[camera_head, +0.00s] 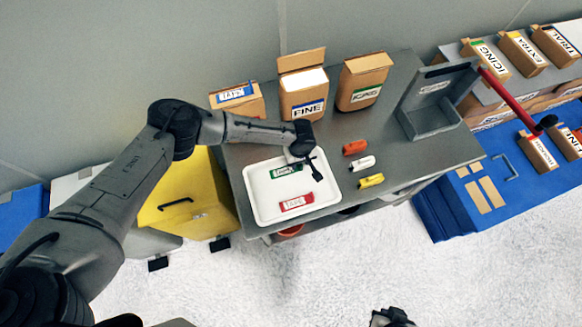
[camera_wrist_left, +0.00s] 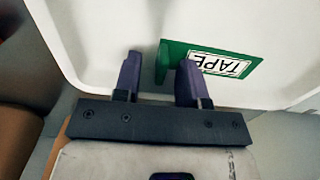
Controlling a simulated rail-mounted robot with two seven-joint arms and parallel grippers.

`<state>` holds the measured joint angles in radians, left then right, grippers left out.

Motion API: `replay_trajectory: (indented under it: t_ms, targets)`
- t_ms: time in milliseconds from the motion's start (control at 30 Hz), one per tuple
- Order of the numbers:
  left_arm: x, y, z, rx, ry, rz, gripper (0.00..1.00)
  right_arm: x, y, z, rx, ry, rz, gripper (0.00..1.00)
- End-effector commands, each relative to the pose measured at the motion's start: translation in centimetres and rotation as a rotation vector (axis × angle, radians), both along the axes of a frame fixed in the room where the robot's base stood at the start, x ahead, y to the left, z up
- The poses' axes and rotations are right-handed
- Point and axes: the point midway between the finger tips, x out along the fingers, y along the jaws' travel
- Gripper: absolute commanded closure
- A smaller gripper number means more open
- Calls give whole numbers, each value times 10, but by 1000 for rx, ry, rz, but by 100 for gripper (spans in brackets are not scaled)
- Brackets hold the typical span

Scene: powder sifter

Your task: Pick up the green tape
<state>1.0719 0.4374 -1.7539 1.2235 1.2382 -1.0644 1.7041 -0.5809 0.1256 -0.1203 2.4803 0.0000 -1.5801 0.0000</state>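The green tape (camera_head: 286,170) lies in a white tray (camera_head: 262,216), near the tray's back side, with a white label reading TAPE. It also shows in the left wrist view (camera_wrist_left: 252,62). My left gripper (camera_head: 312,168) is over the tray, close to the right end of the green tape in the head view. In the left wrist view its fingers (camera_wrist_left: 158,72) are apart, with one end of the tape between them and a visible gap to the left finger. My right gripper (camera_head: 392,318) is at the bottom edge, partly cut off, and its fingers are unclear.
A red tape (camera_head: 296,203) lies in the same tray. Orange (camera_head: 355,147), white (camera_head: 362,163) and yellow (camera_head: 371,181) items lie right of the tray. Cardboard boxes, including FINE (camera_head: 303,100), stand behind. A grey open bin (camera_head: 432,119) stands at the right.

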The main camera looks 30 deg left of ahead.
Motion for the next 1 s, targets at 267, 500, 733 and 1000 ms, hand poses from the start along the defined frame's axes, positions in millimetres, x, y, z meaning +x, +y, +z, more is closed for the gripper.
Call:
replay_trajectory:
  t_ms: [267,500,733,1000]
  targets:
    - [0,0,0,0,0,0,84,0,2,0,6,0,-4,100]
    - [0,0,0,0,0,0,100,0,3,0,9,0,-6,100]
    - [0,0,0,0,0,0,100,0,3,0,9,0,-6,100]
    - [0,0,11,-2,-1,0,100,0,1,3,5,0,-4,100]
